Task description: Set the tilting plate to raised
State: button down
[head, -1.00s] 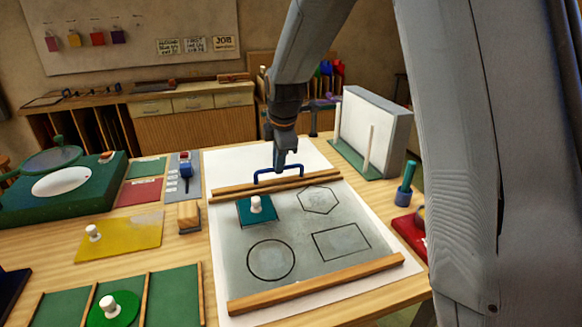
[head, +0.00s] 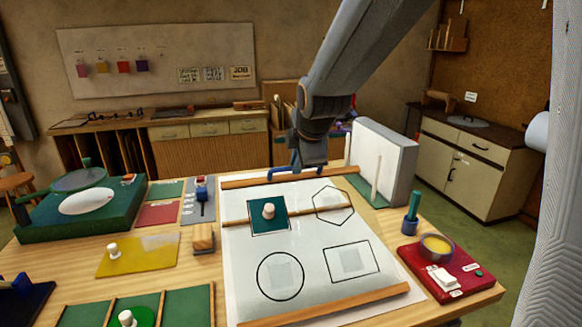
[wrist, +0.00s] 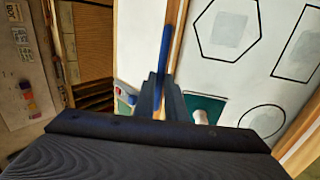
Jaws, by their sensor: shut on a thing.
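The tilting plate (head: 318,232) is a clear sheet on the bench. Its far edge, with a wooden rail (head: 245,181), appears lifted and tilted up; a second wooden strip shows through the sheet below it. A blue handle (head: 270,172) stands at that far edge and also shows in the wrist view (wrist: 170,35). My gripper (head: 294,172) is shut on the blue handle; its dark fingers (wrist: 161,92) meet at it in the wrist view. The fingers partly hide the handle. A teal square with a white knob (head: 269,211) lies at the plate's left.
A white upright block (head: 384,150) stands right of the plate's far end. A yellow sheet (head: 140,256) and a wooden block (head: 203,238) lie at left.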

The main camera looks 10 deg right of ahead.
jog(key=shift+s+r, duration=0.2)
jog(key=shift+s, duration=0.4)
jog(key=shift+s+d+f, duration=0.1)
jog(key=c, duration=1.8)
grip_release()
jog(key=shift+r, duration=0.2)
jog(key=shift+r, duration=0.1)
jog(key=shift+b+v, duration=0.7)
jog(key=shift+v, duration=3.05)
